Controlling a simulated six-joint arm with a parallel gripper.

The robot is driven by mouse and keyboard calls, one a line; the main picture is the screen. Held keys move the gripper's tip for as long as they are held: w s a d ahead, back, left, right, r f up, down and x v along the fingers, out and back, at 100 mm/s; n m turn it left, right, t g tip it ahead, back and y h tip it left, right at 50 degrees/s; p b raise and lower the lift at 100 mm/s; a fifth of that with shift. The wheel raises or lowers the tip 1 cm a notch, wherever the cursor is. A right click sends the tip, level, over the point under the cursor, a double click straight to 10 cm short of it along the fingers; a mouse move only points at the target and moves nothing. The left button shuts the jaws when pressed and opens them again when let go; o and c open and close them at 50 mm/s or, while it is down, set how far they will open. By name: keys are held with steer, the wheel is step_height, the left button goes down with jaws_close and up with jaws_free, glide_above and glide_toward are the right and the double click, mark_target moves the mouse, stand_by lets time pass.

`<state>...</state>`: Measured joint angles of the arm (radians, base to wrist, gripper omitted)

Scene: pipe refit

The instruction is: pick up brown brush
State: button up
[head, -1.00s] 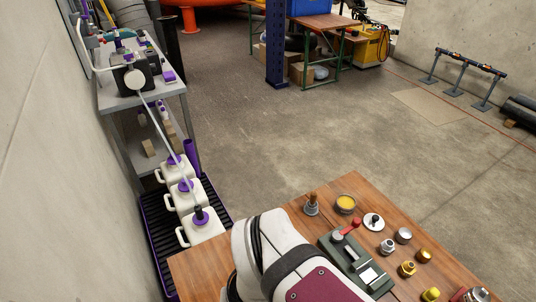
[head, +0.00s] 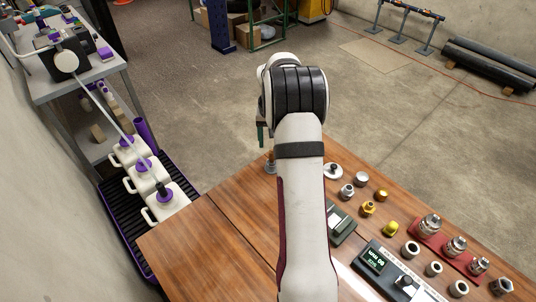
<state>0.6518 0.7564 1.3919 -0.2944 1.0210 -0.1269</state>
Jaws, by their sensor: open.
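A small upright piece that looks like the brown brush (head: 270,167) stands at the far edge of the wooden table. Only its grey lower part shows clearly; the upper part is mostly hidden by my gripper and arm. My gripper (head: 262,138) is just above it, pointing down, seen small beside my arm's black and white wrist. Its jaws are open, and I see nothing held. I cannot tell whether the fingers are around the brush or only over it.
The wooden table (head: 185,243) is bare at left. Right of my arm are a white disc (head: 333,171), several metal and brass fittings (head: 368,208), a red rack of fittings (head: 430,233) and a display box (head: 377,262). White jugs (head: 165,202) stand in a black tray left of the table.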

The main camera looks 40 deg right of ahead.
steer(key=f, duration=0.7)
steer(key=shift+w+d, duration=0.25)
steer(key=shift+r, duration=0.1)
jaws_close()
